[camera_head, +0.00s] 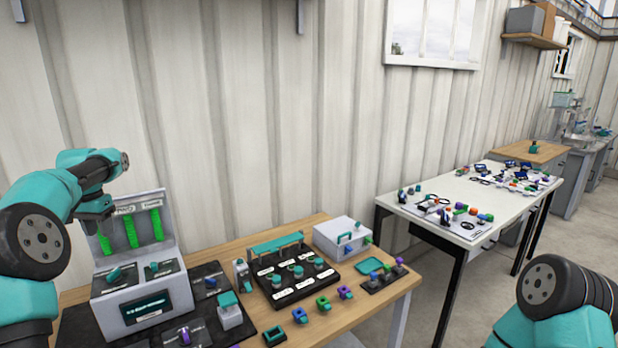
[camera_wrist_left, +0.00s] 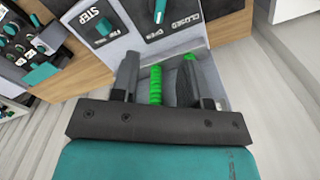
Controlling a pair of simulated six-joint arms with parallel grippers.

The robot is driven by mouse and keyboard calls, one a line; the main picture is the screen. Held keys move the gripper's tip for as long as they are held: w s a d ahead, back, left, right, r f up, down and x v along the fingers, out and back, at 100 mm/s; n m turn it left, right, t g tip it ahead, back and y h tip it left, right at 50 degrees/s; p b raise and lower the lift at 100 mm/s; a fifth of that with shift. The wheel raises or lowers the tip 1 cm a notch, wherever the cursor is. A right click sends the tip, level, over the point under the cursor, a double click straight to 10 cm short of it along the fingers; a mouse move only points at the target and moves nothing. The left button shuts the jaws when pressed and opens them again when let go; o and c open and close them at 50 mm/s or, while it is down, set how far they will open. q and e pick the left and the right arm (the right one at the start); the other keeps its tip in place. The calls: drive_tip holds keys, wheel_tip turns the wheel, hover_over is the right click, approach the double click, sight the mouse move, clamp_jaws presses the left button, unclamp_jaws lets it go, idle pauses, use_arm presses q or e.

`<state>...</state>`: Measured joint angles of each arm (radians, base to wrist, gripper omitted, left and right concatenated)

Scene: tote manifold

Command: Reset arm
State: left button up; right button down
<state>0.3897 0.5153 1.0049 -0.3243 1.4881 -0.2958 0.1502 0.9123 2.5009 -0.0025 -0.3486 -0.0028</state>
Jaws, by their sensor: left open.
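My left gripper (camera_head: 97,218) is in front of the upright back panel of a grey console (camera_head: 143,300). The panel carries green tube gauges (camera_head: 156,224). In the left wrist view the two dark fingers of my left gripper (camera_wrist_left: 160,65) are apart, with a green ribbed gauge (camera_wrist_left: 155,86) visible between them. I cannot tell whether they touch the panel. Nothing shows held in them. Only upper links of my right arm show at the lower right; its gripper is out of view.
The wooden bench (camera_head: 345,306) holds a black board with teal knobs (camera_head: 296,275), a light grey box (camera_head: 342,238) and several small coloured blocks. A white table (camera_head: 480,202) with scattered parts stands further right. The wall is close behind the bench.

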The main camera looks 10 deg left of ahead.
sight(113, 271)
use_arm(q)
wheel_tip(113, 271, down, 12)
drive_tip(key=shift+f, duration=0.1)
idle(0.4)
idle(0.3)
wheel_tip(113, 271, up, 15)
wheel_tip(113, 271, down, 17)
drive_tip(key=shift+n, duration=0.9)
drive_tip(key=shift+r, duration=3.5)
